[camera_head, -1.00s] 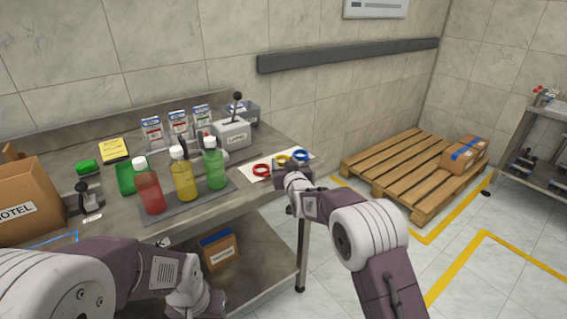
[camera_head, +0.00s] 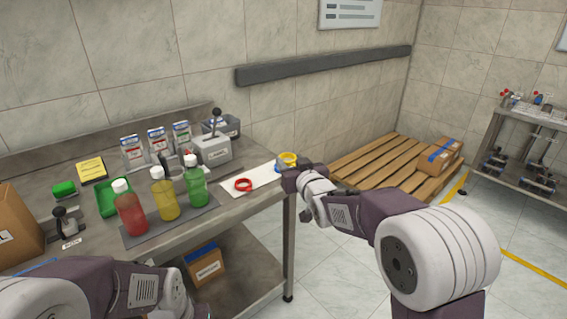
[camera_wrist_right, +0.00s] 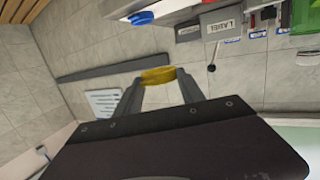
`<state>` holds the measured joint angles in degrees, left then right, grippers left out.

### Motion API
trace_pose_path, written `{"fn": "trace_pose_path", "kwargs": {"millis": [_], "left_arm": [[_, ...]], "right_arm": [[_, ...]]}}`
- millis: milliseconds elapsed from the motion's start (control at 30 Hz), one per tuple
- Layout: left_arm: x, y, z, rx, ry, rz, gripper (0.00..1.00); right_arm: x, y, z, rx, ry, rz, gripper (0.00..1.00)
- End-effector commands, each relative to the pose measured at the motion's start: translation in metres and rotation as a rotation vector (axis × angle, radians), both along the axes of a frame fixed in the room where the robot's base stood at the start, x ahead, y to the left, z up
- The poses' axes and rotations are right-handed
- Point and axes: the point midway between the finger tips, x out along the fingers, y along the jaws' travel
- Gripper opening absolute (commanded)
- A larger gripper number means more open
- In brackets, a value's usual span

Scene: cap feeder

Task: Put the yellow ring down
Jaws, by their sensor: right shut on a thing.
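My right gripper (camera_head: 289,168) is shut on the yellow ring (camera_head: 288,157) over the right end of the bench. In the right wrist view the yellow ring (camera_wrist_right: 158,74) sits between the two fingertips (camera_wrist_right: 160,84). The blue ring (camera_head: 280,168) shows in part behind my gripper in the head view; it also shows in the right wrist view (camera_wrist_right: 142,18), apart from the yellow ring. The red ring (camera_head: 243,190) lies on the white mat (camera_head: 262,178). My left arm shows at the lower left, with its fingertips out of the picture.
Red (camera_head: 130,213), yellow (camera_head: 166,198) and green (camera_head: 196,186) bottles stand on a dark mat on the bench. A grey lever box (camera_head: 211,149) stands behind. A wooden pallet (camera_head: 375,165) with a carton (camera_head: 437,157) lies on the floor to the right.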

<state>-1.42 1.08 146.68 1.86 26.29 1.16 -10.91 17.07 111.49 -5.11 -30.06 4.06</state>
Motion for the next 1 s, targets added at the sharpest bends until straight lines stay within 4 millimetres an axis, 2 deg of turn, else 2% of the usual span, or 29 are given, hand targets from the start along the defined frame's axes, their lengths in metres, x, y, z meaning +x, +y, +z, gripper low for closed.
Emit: {"fn": "trace_pose_path", "kwargs": {"millis": [367,467,800,867,900,1000], "left_arm": [[0.0,0.0,-0.002,0.0,0.0,0.0,0.5],[0.0,0.0,-0.006,0.0,0.0,0.0,0.5],[0.0,0.0,-0.012,0.0,0.0,0.0,0.5],[0.0,0.0,-0.015,0.0,0.0,0.0,0.5],[0.0,0.0,-0.02,0.0,0.0,0.0,0.5],[0.0,0.0,-0.023,0.0,0.0,0.0,0.5]], "right_arm": [[0.005,0.005,-0.006,0.0,0.002,0.001,0.09],[0.02,0.017,-0.019,0.0,0.004,0.003,0.09],[0.086,0.071,-0.069,-0.001,0.001,0.001,0.09],[0.092,0.076,-0.079,0.0,0.002,0.001,0.09],[0.091,0.075,-0.088,-0.002,0.003,0.0,0.09],[0.091,0.074,-0.101,-0.002,0.002,-0.001,0.09]]}}
